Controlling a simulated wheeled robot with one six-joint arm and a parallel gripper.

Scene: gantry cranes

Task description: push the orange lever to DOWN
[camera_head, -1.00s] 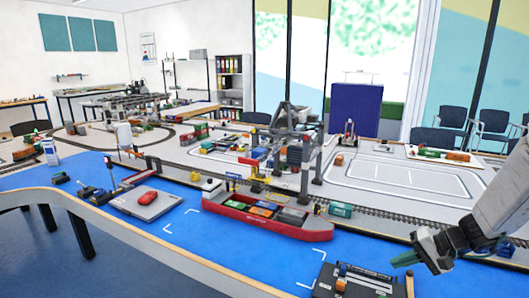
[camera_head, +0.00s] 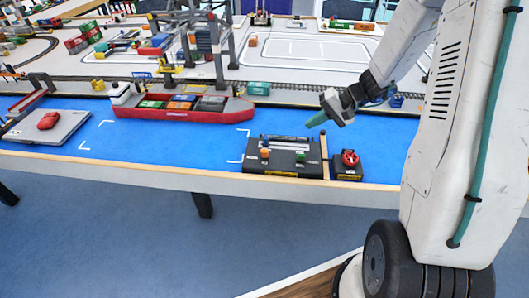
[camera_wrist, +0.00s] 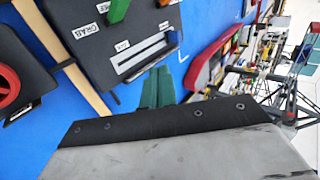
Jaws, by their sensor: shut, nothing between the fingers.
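The orange lever (camera_head: 265,153) stands on the left part of a dark control box (camera_head: 283,168) at the front edge of the blue table. A green lever (camera_head: 300,157) stands to its right on the same box. The green lever (camera_wrist: 118,10) is cut off at the top edge of the wrist view, with a bit of orange (camera_wrist: 164,2) beside it. My gripper (camera_head: 314,121) has green fingers, shut and empty, held above and behind the box. In the wrist view the fingers (camera_wrist: 157,85) lie beside the box's slotted side, apart from both levers. The lever's position labels are not readable.
A red wheel (camera_head: 350,158) on a small dark box stands to the right, past a wooden strip (camera_head: 324,157). A red ship (camera_head: 180,112) lies to the left at the back. Blue table surface (camera_head: 215,150) is clear left of the control box.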

